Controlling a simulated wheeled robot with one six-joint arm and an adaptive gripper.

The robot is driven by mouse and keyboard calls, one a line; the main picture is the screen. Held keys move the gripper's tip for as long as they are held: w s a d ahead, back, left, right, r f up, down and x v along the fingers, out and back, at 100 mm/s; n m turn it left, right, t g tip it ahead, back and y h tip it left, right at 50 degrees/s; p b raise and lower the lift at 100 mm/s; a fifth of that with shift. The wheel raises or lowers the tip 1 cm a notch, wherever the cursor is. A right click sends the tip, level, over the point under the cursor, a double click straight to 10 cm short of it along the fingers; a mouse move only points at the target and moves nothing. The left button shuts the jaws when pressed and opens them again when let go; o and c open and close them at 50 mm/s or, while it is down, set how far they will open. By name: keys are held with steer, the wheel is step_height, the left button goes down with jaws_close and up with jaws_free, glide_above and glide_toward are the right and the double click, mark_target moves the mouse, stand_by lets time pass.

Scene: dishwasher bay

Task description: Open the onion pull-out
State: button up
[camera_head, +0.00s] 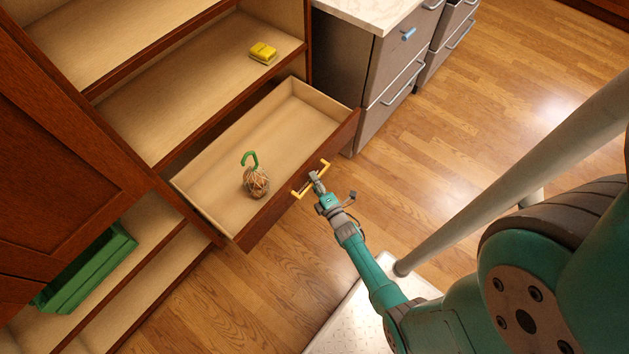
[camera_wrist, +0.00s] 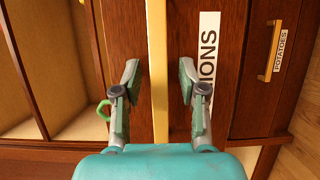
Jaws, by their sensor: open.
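The onion pull-out (camera_head: 270,216) stands open in the head view, drawn out from the cabinet. A net of onions (camera_head: 257,183) with a green hook-shaped handle lies inside it. Its yellow bar handle (camera_head: 323,167) is on the front face. In the wrist view the handle (camera_wrist: 158,70) runs upright between the two fingers of my gripper (camera_wrist: 158,98). The fingers are open, one on each side of the handle, with gaps showing. A white label (camera_wrist: 207,60) reading "IONS" is partly hidden by the right finger.
A drawer labelled "POTATOES" (camera_wrist: 281,45) is at the right in the wrist view. A yellow sponge-like item (camera_head: 263,53) lies on a shelf, and a green crate (camera_head: 88,268) sits lower left. Grey drawers (camera_head: 385,80) stand behind. Wood floor (camera_head: 430,160) is clear to the right.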

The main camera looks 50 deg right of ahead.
steer(key=v, duration=1.2)
stand_by(0.5)
steer(key=s+a+r+m+y, duration=0.3)
steer(key=s+a+r+m, duration=0.4)
steer(key=s+a+r, duration=0.6)
steer(key=s+a+r+m+g+y, duration=0.1)
steer(key=s+a+r+m, duration=0.1)
steer(key=r, duration=0.8)
steer(key=s+a+r+m+g+y, duration=0.1)
steer(key=s+r+m, duration=0.3)
steer(key=r, duration=0.7)
steer(key=shift+s+a+m+y, duration=0.25)
steer(key=shift+a+m+y, duration=0.15)
steer(key=shift+a+y, duration=0.3)
